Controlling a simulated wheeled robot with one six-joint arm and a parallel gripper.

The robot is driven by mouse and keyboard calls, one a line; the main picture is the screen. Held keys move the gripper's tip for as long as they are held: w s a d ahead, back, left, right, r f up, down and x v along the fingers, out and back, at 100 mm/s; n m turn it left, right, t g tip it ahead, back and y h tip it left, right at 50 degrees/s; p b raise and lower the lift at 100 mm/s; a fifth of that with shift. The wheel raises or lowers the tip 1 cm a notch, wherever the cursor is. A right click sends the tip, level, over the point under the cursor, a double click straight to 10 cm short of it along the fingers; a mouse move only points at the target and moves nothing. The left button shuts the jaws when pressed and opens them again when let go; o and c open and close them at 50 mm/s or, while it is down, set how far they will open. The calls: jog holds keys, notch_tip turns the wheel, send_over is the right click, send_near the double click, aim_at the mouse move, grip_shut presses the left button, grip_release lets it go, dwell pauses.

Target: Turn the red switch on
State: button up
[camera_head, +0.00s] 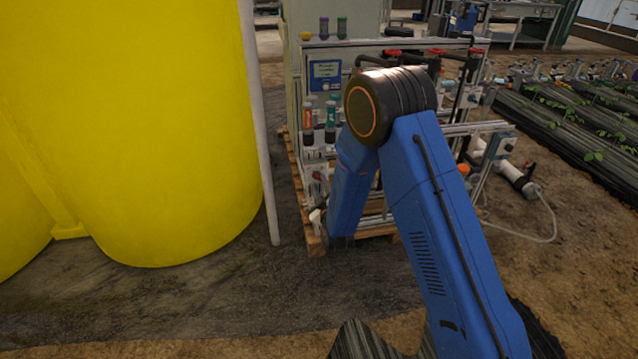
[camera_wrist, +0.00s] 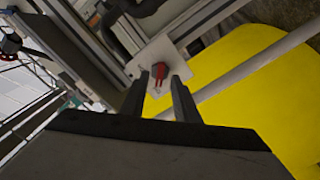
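The red switch (camera_wrist: 160,71) shows in the wrist view as a small red handle on a light grey plate (camera_wrist: 158,50) fixed to a metal frame. My gripper (camera_wrist: 159,78) is open, with its two dark fingers apart. In the picture, the switch lies between the fingertips. I cannot tell whether the fingers touch it or how much gap is left. In the head view my blue arm reaches down in front of the skid, and my gripper is hidden. A small grey box with a dark and red knob (camera_head: 318,175) shows just left of the arm.
A large yellow tank (camera_head: 150,120) fills the left, with a pale upright pipe (camera_head: 262,130) beside it. The skid's metal frame (camera_head: 455,130) carries pipes and red-handled valves. A wooden pallet (camera_head: 315,240) lies beneath. Bare ground is clear in front.

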jog(key=shift+x, duration=0.85)
grip_shut()
